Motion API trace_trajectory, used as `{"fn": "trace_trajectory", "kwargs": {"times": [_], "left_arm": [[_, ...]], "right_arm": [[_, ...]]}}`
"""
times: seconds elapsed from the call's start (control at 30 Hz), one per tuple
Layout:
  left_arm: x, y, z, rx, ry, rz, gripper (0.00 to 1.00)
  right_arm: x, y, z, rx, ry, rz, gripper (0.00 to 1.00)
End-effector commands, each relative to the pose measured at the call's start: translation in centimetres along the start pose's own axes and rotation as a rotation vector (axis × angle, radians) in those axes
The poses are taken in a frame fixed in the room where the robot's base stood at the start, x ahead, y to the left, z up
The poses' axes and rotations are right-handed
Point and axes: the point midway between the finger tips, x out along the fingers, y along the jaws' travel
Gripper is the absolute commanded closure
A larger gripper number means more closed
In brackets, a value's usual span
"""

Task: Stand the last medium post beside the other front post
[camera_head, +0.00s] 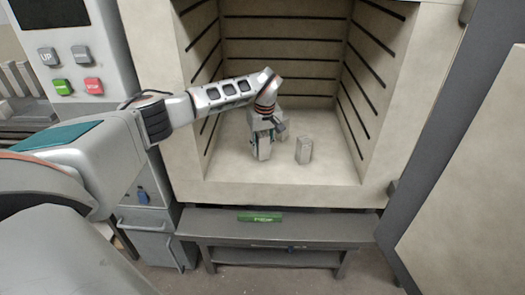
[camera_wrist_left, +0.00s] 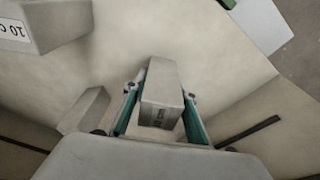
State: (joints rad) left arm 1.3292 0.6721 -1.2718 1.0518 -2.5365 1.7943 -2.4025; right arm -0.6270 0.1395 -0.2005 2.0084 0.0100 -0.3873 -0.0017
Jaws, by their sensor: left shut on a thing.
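My left gripper (camera_head: 262,143) reaches into the open kiln and is shut on a pale grey post (camera_head: 264,152). In the left wrist view the held post (camera_wrist_left: 160,88) sits between the two teal fingers, with a printed label on its near end. The post is roughly upright near the kiln's front left; I cannot tell if its foot touches the floor. The other front post (camera_head: 304,150) stands to its right, apart from it. It shows with a "10 c" label in the left wrist view (camera_wrist_left: 48,22). A further post (camera_head: 281,130) stands behind, partly hidden by my gripper.
The kiln floor (camera_head: 335,172) is bare to the right and along the front edge. Grooved kiln walls (camera_head: 365,85) close in on both sides.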

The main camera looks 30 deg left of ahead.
Motion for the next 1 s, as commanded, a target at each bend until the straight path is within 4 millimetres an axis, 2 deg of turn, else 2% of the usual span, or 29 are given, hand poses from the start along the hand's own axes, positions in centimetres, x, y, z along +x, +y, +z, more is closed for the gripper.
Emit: {"fn": "trace_trajectory", "kwargs": {"times": [0.03,0.1,0.43,0.47,0.5,0.53,0.87,1.0], "left_arm": [[1.0,0.0,0.2,0.000,-0.002,-0.001,1.00],[1.4,0.0,0.2,-0.001,-0.001,0.000,1.00],[1.4,0.0,0.2,0.000,0.000,0.000,1.00],[1.5,0.0,0.2,0.000,0.000,-0.001,0.70],[1.5,0.0,0.2,0.000,0.000,0.000,0.60],[1.5,0.0,0.2,0.000,0.000,0.000,0.56],[1.4,0.0,0.2,0.000,0.000,0.000,0.56],[0.3,0.1,0.1,0.001,0.003,0.003,0.56]], "right_arm": [[0.1,-0.1,0.3,-0.001,-0.003,0.000,0.56],[0.1,-0.1,0.3,-0.002,-0.004,0.000,0.56],[0.0,0.0,0.2,-0.002,-0.003,0.000,0.56],[0.0,0.0,0.3,-0.002,-0.003,0.000,0.56],[0.0,0.0,0.3,-0.002,-0.004,0.000,0.56],[-0.1,-0.1,0.3,-0.002,-0.004,0.000,0.56],[-0.3,-0.2,0.7,-0.001,-0.011,-0.003,0.56],[-0.3,-0.1,0.3,-0.001,-0.007,-0.002,0.56]]}}
